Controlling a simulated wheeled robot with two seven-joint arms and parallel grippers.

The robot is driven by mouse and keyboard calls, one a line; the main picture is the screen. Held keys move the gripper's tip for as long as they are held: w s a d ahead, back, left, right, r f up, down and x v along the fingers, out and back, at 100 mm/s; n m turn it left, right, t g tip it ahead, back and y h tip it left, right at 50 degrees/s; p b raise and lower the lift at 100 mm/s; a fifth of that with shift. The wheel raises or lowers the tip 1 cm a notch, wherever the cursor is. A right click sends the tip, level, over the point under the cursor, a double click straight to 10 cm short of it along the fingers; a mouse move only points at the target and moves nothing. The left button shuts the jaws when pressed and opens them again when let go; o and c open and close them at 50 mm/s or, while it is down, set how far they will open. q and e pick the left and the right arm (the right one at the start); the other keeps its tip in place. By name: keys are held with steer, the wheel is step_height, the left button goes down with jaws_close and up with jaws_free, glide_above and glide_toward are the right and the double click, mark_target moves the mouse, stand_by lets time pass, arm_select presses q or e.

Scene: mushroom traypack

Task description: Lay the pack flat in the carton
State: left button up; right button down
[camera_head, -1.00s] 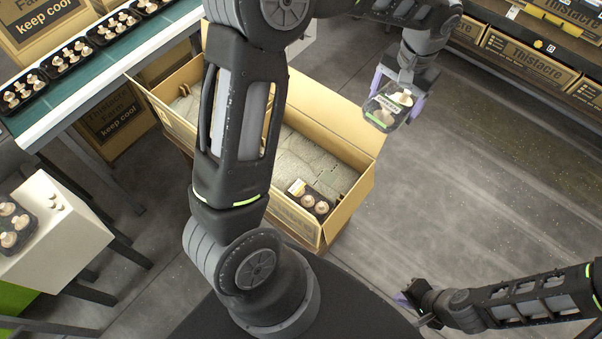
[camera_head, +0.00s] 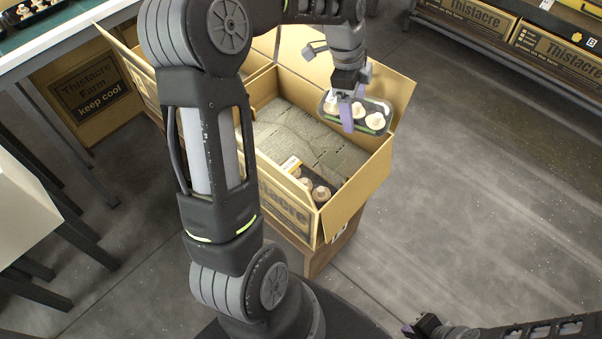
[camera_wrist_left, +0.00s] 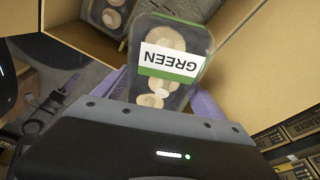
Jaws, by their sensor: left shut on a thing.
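My left gripper (camera_head: 345,110) is shut on a dark tray pack of pale mushrooms (camera_head: 374,121), held over the right side of the open cardboard carton (camera_head: 352,196). In the left wrist view the pack (camera_wrist_left: 168,62) sits between the purple fingers and bears a white and green label reading GREEN. Another mushroom pack (camera_head: 318,192) lies in the carton's near corner. It also shows in the left wrist view (camera_wrist_left: 108,14). The rest of the carton's floor (camera_head: 300,140) is grey and bare of packs. My right gripper (camera_head: 412,328) is at the bottom edge, too small to tell its jaws.
The carton stands on a brown support (camera_head: 335,245). A conveyor (camera_head: 40,30) with packs is at top left, a white table (camera_head: 25,210) at the left. Shelves with Thistacre cartons (camera_head: 560,48) stand at top right. The floor to the right is clear.

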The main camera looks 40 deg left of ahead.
arm_select(q)
step_height(320, 180, down, 8)
steer(key=a+m+g+b, duration=0.1)
steer(key=a+m+b, duration=0.1)
steer(key=m+b, duration=0.2)
steer(key=shift+a+h+b, duration=0.4)
steer(key=shift+b, duration=0.7)
arm_select(e)
step_height(320, 180, down, 9)
steer(key=w, duration=0.1)
steer(key=shift+w+d+r, duration=0.15)
steer(key=shift+d, duration=0.25)
arm_select(q)
steer(key=shift+s, duration=0.1)
steer(key=b, duration=0.1)
glide_above(339, 159)
steer(key=a, duration=0.1)
steer(key=shift+f, duration=2.5)
arm_select(e)
steer(key=shift+w+d+f, duration=0.2)
steer(key=shift+f, duration=0.45)
arm_select(q)
steer(key=shift+f+b, duration=0.9)
steer(key=shift+f, duration=1.6)
arm_select(e)
steer(key=shift+w+d+f, duration=0.15)
steer(key=shift+d+f, duration=0.05)
steer(key=shift+f, duration=0.55)
